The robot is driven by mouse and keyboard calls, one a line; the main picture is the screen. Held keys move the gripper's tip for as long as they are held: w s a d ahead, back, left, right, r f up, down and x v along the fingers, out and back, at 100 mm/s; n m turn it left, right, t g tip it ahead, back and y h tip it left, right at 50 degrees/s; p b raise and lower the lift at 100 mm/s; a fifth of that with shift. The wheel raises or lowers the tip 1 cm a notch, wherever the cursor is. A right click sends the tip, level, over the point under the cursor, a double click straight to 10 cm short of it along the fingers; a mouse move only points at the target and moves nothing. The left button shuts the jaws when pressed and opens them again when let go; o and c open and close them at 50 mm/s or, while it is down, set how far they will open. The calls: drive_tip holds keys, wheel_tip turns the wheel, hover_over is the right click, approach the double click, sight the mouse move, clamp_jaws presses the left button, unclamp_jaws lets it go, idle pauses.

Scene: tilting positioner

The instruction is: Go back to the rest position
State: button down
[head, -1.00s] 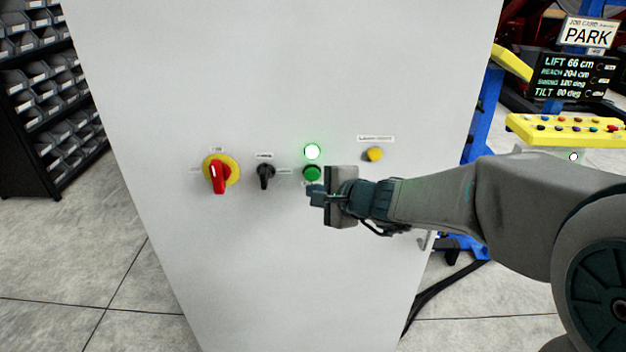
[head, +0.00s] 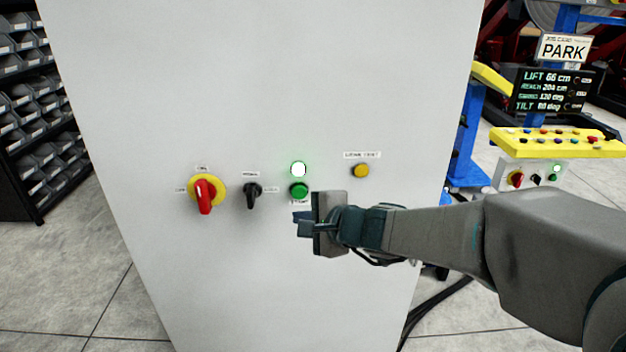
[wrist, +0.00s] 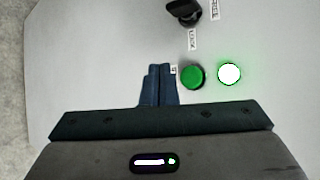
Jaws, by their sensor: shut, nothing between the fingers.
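My gripper (head: 301,223) is shut and empty in front of the pale grey cabinet (head: 230,100), just below the green button (head: 299,190). In the wrist view the shut fingers (wrist: 158,82) point at the panel, to the left of the green button (wrist: 193,76). I cannot tell whether the fingertips touch the panel. A lit white-green lamp (head: 298,169) sits above the button. My arm reaches in from the right side of the head view.
A red and yellow rotary switch (head: 205,192), a black selector (head: 251,193) and a yellow button (head: 361,171) are on the panel. Shelves of bins (head: 35,110) stand left. A yellow control desk (head: 555,143), a PARK card (head: 564,48) and a readout screen (head: 550,90) are right.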

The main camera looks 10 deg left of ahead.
drive_tip(key=s+d+f+n+g+h, duration=0.1)
drive_tip(key=s+d+f+n+h, duration=0.1)
drive_tip(key=s+d, duration=0.4)
drive_tip(key=s+d+f+n+g+h, duration=0.2)
drive_tip(key=s+d+n+h, duration=0.3)
drive_tip(key=d, duration=0.8)
drive_tip(key=s+d+f+n+g+h, duration=0.1)
drive_tip(key=s+d+f+n+h, duration=0.1)
drive_tip(key=s+d, duration=0.5)
drive_tip(key=shift+d+n+h, duration=0.8)
drive_tip(key=shift+d+n, duration=0.1)
drive_tip(key=shift+d, duration=0.3)
drive_tip(key=shift+w, duration=0.1)
